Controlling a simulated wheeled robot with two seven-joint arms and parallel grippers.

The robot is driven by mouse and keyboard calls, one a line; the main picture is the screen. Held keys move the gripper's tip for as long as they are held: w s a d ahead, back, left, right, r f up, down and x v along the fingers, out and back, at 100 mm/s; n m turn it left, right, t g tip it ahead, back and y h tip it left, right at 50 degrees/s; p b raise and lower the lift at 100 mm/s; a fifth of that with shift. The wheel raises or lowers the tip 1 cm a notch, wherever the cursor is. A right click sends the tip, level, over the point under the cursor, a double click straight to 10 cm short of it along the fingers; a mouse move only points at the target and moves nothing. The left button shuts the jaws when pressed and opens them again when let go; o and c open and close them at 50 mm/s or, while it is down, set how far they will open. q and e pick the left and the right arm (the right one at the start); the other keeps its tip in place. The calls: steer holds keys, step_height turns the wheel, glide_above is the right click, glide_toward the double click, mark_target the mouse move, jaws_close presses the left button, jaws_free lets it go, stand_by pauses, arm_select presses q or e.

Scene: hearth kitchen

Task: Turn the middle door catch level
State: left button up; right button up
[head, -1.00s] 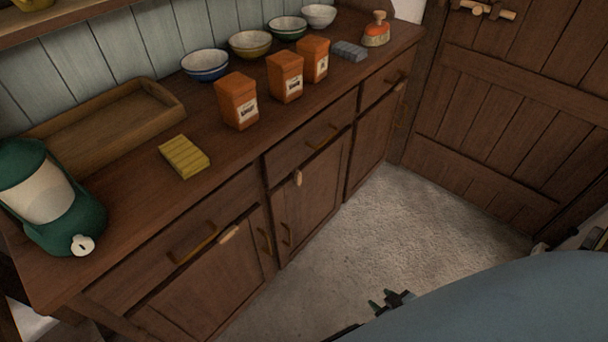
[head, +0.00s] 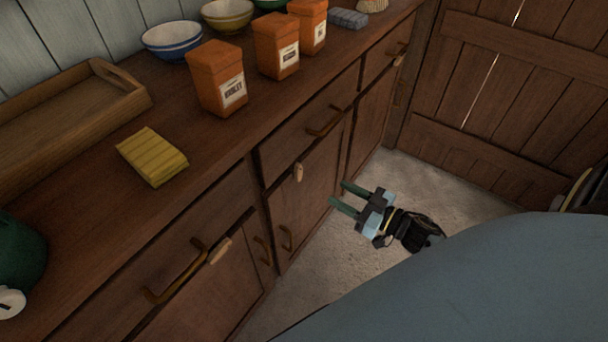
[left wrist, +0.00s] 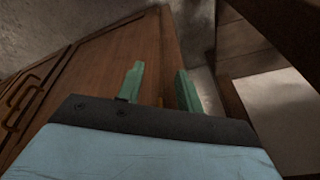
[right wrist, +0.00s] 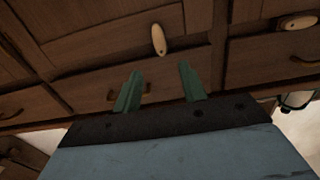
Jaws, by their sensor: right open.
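The middle door catch (head: 298,172) is a small pale wooden piece near the top of the middle cupboard door (head: 308,200). It stands upright in the head view. In the right wrist view the catch (right wrist: 158,39) is close to upright, leaning slightly, just beyond the fingertips. My right gripper (head: 338,192) is open and empty in front of the middle door, right of and slightly below the catch in the head view, apart from it. My left gripper (left wrist: 159,68) shows only in its wrist view, fingers apart and empty, near a wooden cabinet side.
The left door's catch (head: 221,250) lies level in the right wrist view (right wrist: 297,22). Drawer handles (head: 323,122) stick out above the doors. The floor (head: 300,285) in front is clear.

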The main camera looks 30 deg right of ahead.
mark_target(301, 173)
steer(key=b+x, duration=0.2)
steer(key=x, duration=0.8)
steer(key=shift+f, duration=0.15)
arm_select(q)
step_height(301, 173, up, 7)
steer(key=d, duration=0.2)
steer(key=shift+s+h, duration=0.3)
steer(key=shift+s, duration=0.05)
arm_select(e)
steer(key=shift+w+a, duration=0.25)
steer(key=shift+w, duration=0.45)
arm_select(q)
steer(key=shift+d, duration=0.1)
arm_select(e)
steer(key=shift+c, duration=0.3)
jaws_close()
